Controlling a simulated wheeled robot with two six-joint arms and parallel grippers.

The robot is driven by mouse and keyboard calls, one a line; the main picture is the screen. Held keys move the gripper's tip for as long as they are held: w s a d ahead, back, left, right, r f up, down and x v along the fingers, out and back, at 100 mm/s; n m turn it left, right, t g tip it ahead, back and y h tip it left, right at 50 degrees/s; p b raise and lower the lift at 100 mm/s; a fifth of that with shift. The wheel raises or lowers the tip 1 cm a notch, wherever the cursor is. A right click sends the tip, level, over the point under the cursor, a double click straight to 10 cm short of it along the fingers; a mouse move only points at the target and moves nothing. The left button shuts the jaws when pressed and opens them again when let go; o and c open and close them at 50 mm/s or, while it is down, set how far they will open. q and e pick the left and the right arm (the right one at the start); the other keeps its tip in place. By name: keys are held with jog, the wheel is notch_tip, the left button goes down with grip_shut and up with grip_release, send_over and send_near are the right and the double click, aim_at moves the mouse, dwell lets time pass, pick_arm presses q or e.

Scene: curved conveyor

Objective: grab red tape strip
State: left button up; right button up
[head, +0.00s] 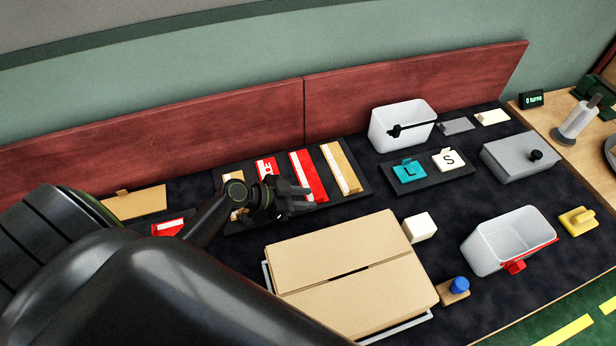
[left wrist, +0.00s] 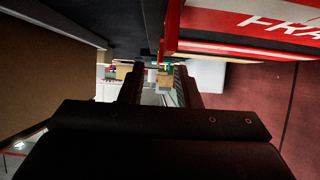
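Strips lie on a dark tray (head: 355,193) in the head view. One red strip (head: 310,178) has a white band along it. Another red strip with white lettering (head: 265,167) lies left of it, partly hidden by my left gripper (head: 303,201). A tan strip (head: 341,168) lies at the tray's right end, another tan one at its left. The left gripper is over the tray's front, fingers apart. In the left wrist view the open fingers (left wrist: 158,86) have nothing held between them. A red lettered surface (left wrist: 255,22) is close by at upper right, outside the fingers.
A closed cardboard box (head: 345,265) stands just in front of the gripper. A red-brown back panel (head: 220,125) runs behind the tray. A white bin (head: 400,125), a small tray with teal and white pieces (head: 440,181), a grey box (head: 515,158) and another bin (head: 490,250) lie to the right.

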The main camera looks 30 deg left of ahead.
aim_at(319, 198)
pick_arm(q)
jog(key=x, duration=0.3)
jog(key=shift+w+d, duration=0.1)
jog(key=shift+w, duration=0.05)
jog(key=shift+c, duration=0.4)
grip_shut()
jog(key=shift+r, duration=0.1)
